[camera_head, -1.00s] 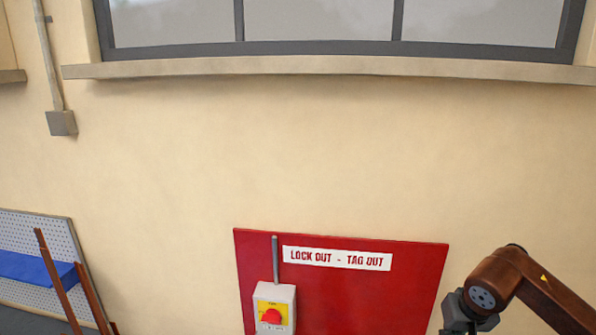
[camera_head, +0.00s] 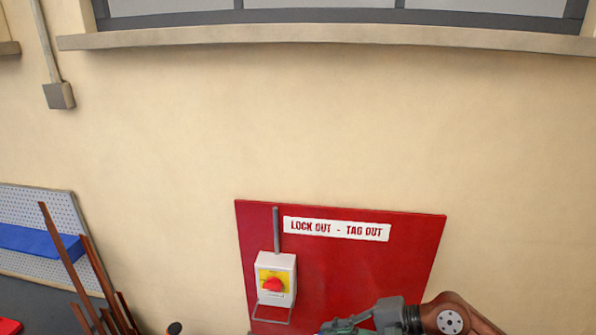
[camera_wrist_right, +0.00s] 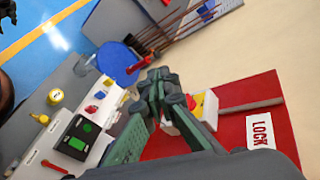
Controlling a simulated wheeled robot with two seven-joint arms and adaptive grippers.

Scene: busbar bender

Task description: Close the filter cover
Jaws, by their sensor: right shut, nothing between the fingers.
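I cannot make out a filter cover in either view. My right gripper (camera_head: 338,327) is low in the head view, in front of the red lock-out board (camera_head: 350,272), partly cut off by the bottom edge. In the right wrist view my right gripper (camera_wrist_right: 160,90) has its fingers together with nothing held. It appears in front of the board's red and yellow switch, partly hiding it.
The switch box (camera_head: 275,278) with a red knob is on the board. The wrist view shows a pale worktop with a black box with green parts (camera_wrist_right: 78,138), a yellow-capped item (camera_wrist_right: 55,97) and a round blue thing (camera_wrist_right: 115,60). Brown bars (camera_head: 70,255) lean at left.

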